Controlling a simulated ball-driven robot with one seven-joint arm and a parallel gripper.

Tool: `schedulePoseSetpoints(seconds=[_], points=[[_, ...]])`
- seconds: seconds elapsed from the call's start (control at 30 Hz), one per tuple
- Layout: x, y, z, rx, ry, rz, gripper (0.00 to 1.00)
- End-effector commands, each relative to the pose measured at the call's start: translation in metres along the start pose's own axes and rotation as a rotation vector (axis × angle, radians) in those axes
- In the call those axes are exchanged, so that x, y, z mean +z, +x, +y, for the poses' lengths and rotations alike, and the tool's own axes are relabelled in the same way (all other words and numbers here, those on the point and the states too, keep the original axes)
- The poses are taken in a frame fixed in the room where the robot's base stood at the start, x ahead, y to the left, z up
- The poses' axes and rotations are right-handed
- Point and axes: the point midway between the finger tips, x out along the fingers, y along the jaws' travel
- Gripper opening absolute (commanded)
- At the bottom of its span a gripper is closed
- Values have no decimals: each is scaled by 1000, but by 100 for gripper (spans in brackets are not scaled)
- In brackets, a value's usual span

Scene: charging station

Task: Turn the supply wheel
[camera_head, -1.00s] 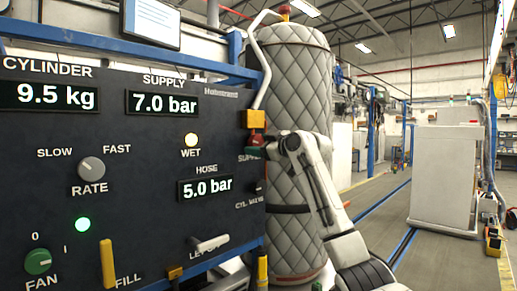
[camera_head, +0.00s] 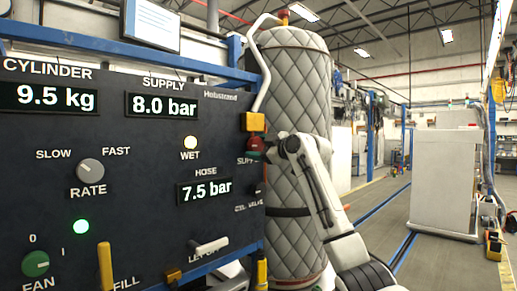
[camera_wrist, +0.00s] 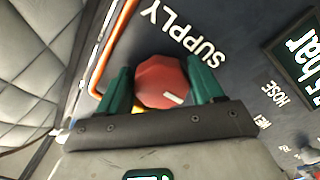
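The supply wheel is a red faceted knob (camera_wrist: 162,84) with a pale mark near its lower right edge, in the wrist view beside the word SUPPLY. In the head view the red wheel (camera_head: 255,145) shows at the panel's right edge, below a yellow block. My gripper (camera_wrist: 162,85) has its two green fingers on either side of the wheel. The fingers appear close against it, though exact contact is hard to see. The supply display (camera_head: 162,105) reads 8.0 bar. The hose display (camera_head: 205,191) reads 7.5 bar.
The dark control panel (camera_head: 130,200) fills the left, with a rate knob (camera_head: 90,171), a green fan knob (camera_head: 36,263) and a lever (camera_head: 208,248). A quilted grey cylinder (camera_head: 295,90) stands behind my arm. Open floor lies to the right, before a grey cabinet (camera_head: 445,180).

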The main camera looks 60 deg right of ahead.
Motion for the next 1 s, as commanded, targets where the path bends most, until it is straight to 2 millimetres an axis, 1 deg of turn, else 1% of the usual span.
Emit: schedulePoseSetpoints(seconds=[0.03,0.2,0.47,0.57,0.67,0.9,1.0], points=[[1,0,-1,-3,-1,-2,70],[0,0,-1,-2,-1,-1,86],[0,-1,0,-1,0,0,87],[1,-7,-1,0,-1,0,87],[3,-20,-1,2,0,0,87],[3,-67,-2,2,-2,1,87],[3,-84,-2,1,0,0,87]])
